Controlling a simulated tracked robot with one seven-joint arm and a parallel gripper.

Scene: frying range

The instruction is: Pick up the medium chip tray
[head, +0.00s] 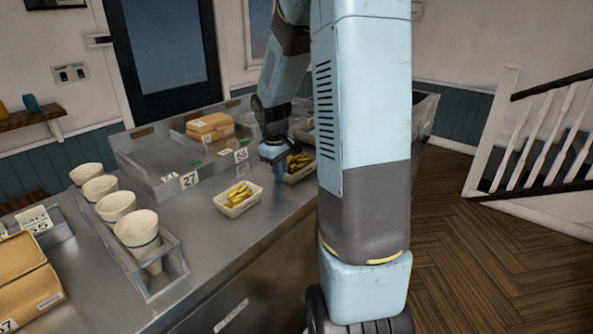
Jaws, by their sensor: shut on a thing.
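Two pale chip trays filled with yellow chips are on the steel counter side. One chip tray (236,210) stands on the counter in front, apart from my gripper. The other chip tray (300,177) is farther back and to the right, partly hidden behind my arm. My gripper (272,174) points down at the left end of this farther tray and is shut on it. The fingertips are small and dark here, and I cannot tell whether the tray is clear of the counter. No size label shows on either tray.
Paper cups (137,232) stand in a metal rack (175,262) at the left. Brown boxes (28,285) lie at the lower left. A steel bin (150,160) with number cards and more brown boxes (209,123) stands behind the trays. Open floor lies right.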

